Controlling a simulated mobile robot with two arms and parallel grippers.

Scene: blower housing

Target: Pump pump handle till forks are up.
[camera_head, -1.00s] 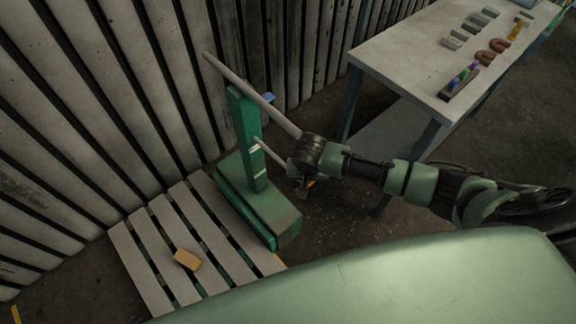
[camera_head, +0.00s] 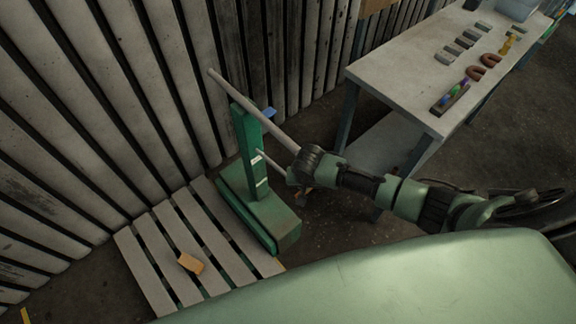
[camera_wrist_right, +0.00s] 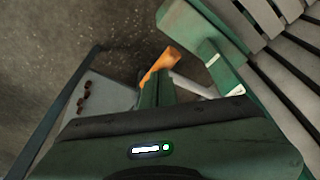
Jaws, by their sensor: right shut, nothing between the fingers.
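A green pump unit (camera_head: 262,214) with an upright post stands on the slatted pallet in the head view; it also shows in the wrist view (camera_wrist_right: 200,30). A long pale bar (camera_head: 245,105) slants across the post top down to my right wrist. A thinner pale rod (camera_head: 270,161) runs from the post towards my right gripper (camera_head: 297,184); the wrist view shows this rod (camera_wrist_right: 195,88) beside the fingers. Which bar is the pump handle is unclear. My right gripper is shut and empty; an orange piece (camera_wrist_right: 160,62) shows just beyond its fingers. No forks can be made out. My left gripper is out of view.
The pallet (camera_head: 150,265) carries an orange block (camera_head: 190,263). A grey workbench (camera_head: 400,85) with small parts stands at the upper right. A slatted wall (camera_head: 130,90) closes off the back left. Bare floor (camera_head: 335,222) lies between pump and bench.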

